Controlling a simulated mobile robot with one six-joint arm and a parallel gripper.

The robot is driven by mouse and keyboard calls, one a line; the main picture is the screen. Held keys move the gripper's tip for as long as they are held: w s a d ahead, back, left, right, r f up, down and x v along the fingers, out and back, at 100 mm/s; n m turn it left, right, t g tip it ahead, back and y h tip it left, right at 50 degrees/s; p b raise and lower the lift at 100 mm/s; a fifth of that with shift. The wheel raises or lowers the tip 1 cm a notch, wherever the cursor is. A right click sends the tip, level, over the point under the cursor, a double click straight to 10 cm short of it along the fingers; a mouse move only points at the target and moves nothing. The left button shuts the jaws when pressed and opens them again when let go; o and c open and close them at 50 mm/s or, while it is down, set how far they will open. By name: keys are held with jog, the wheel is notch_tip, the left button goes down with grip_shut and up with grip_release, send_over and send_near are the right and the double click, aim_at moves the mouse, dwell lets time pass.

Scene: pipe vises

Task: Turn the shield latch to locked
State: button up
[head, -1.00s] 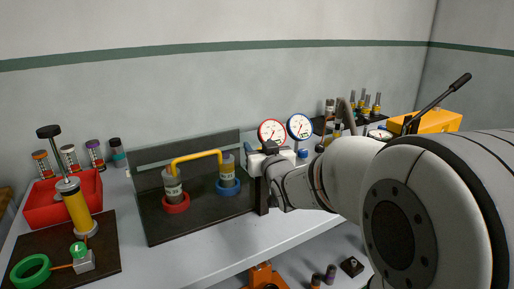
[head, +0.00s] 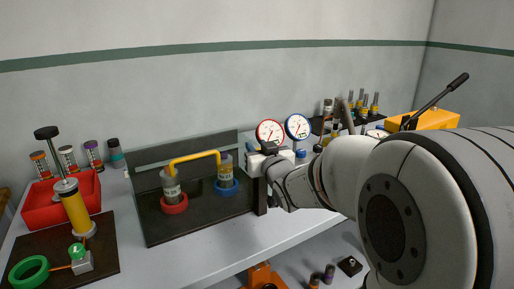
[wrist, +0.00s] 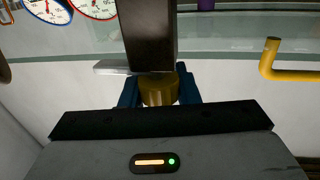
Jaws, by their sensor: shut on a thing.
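In the wrist view, my gripper (wrist: 158,92) has its blue fingers on either side of a brass-coloured knob (wrist: 157,91), shut on it. This looks like the shield latch. The knob sits at the end of a dark upright block (wrist: 148,35), with a pale flat plate (wrist: 112,67) beside it. The knob is hidden there, and I cannot read the latch's angle. The shield itself is not clear to me.
A yellow pipe (head: 194,157) bridges two grey cylinders in red (head: 174,203) and blue (head: 227,187) rings, left of my gripper. Two gauges (head: 270,133) (head: 298,126) stand close behind it. A red bin (head: 62,207) is at far left.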

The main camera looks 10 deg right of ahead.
jog(key=shift+y, duration=0.3)
jog(key=n+y+p, duration=0.1)
jog(key=y, duration=0.1)
jog(key=n+g+y+p, duration=0.1)
jog(key=n+y, duration=0.1)
jog(key=n+g+y+p, duration=0.1)
jog(key=y+p, duration=0.1)
jog(key=shift+a+r+n, duration=0.2)
jog(key=shift+a+n, duration=0.05)
jog(key=shift+n, duration=0.05)
jog(key=n+g+y+p, duration=0.2)
jog(key=n+g+y, duration=0.1)
jog(key=n+g+y+p, duration=0.1)
jog(key=g+y+p, duration=0.1)
jog(key=shift+s+a+n, duration=0.3)
jog(key=shift+s+a+f+n+g+y+p, duration=0.15)
jog(key=shift+n+g+y+p, duration=0.65)
jog(key=shift+n+g, duration=0.9)
jog(key=shift+s+n+g+y+p, duration=0.4)
jog(key=shift+n+g+p, duration=0.6)
jog(key=shift+g, duration=1.45)
jog(key=shift+s+a+f+n+g+y+p, duration=0.1)
jog(key=shift+n+g+y+p, duration=0.7)
jog(key=shift+n+g, duration=0.95)
jog(key=shift+m+g, duration=0.25)
jog(key=shift+g, duration=0.15)
jog(key=o, duration=1)
jog(key=shift+c, duration=0.2)
